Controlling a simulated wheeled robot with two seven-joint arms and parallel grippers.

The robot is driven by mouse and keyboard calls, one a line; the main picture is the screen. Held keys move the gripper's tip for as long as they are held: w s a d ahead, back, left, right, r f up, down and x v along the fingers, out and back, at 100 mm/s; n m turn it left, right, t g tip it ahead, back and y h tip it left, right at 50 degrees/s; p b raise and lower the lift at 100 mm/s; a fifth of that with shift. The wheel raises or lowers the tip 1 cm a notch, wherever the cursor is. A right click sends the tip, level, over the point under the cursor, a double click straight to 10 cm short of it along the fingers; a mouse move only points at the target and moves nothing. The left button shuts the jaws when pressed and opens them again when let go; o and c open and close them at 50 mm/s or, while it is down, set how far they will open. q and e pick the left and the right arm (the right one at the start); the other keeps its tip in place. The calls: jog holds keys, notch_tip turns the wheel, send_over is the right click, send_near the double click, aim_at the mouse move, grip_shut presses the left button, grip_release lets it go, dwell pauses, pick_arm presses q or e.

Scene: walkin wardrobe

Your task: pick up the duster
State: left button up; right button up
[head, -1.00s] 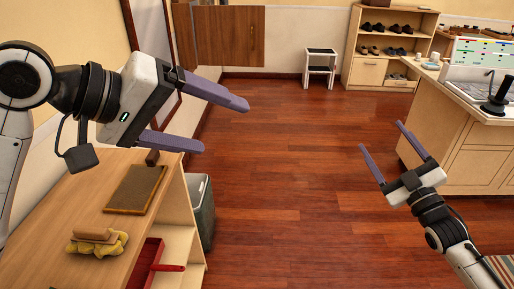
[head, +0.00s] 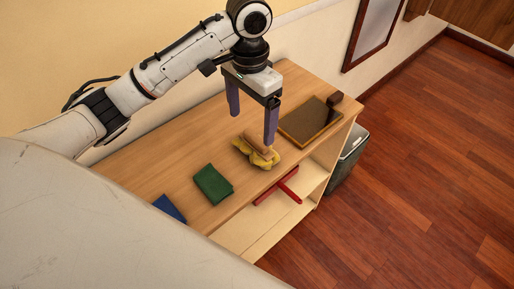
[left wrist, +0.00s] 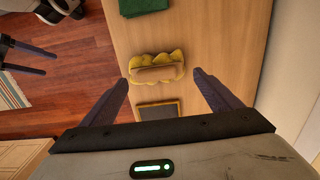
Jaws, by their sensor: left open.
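The duster (head: 262,147), a yellow fluffy pad with a tan wooden back, lies on top of the wooden shelf unit (head: 150,160). It also shows in the left wrist view (left wrist: 157,70), roughly between the fingertips in the picture. My left gripper (head: 252,128) is open and empty, fingers pointing down above the duster. One finger covers part of it in the head view. Whether a finger touches it I cannot tell. My right gripper (left wrist: 48,64) shows only at the left of the left wrist view, its two fingers apart and apparently empty.
A green cloth (head: 213,184) and a blue item (head: 169,208) lie left of the duster. A dark framed board (head: 310,121) with a small brown block (head: 335,98) lies to its right. A red tool (head: 277,186) is at the open front. A grey bin (head: 347,160) stands beside the unit.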

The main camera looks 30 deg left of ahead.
aim_at(256, 137)
pick_arm(q)
jog(key=f, duration=0.3)
jog(key=d+f, duration=0.1)
jog(key=f, duration=0.1)
jog(key=shift+w+f+b, duration=0.1)
jog(key=shift+w+b, duration=0.15)
jog(key=shift+b, duration=0.05)
jog(key=c, duration=1.4)
jog(key=shift+r+p, duration=1.25)
jog(key=shift+r, duration=3.8)
jog(key=shift+c, duration=0.2)
